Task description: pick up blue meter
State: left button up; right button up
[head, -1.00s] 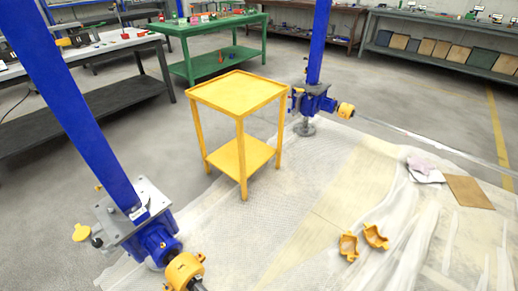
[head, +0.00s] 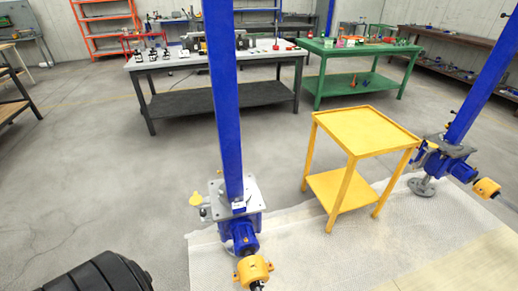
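I cannot make out a blue meter for certain in the head view. Small items stand on the dark grey workbench (head: 205,63) at the back and on the green workbench (head: 360,50) to its right, too small to identify. The large blue parts in view are posts of two screw jacks, one near the middle (head: 224,120) and one at the right (head: 480,95). Neither of my grippers shows.
A yellow two-shelf cart (head: 365,131) with an empty top stands between the jacks. White sheeting (head: 300,255) covers the floor at front right. An orange rack (head: 106,25) stands back left. Open grey floor lies left of the near jack.

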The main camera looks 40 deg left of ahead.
aim_at(238, 208)
jog(key=u, duration=1.35)
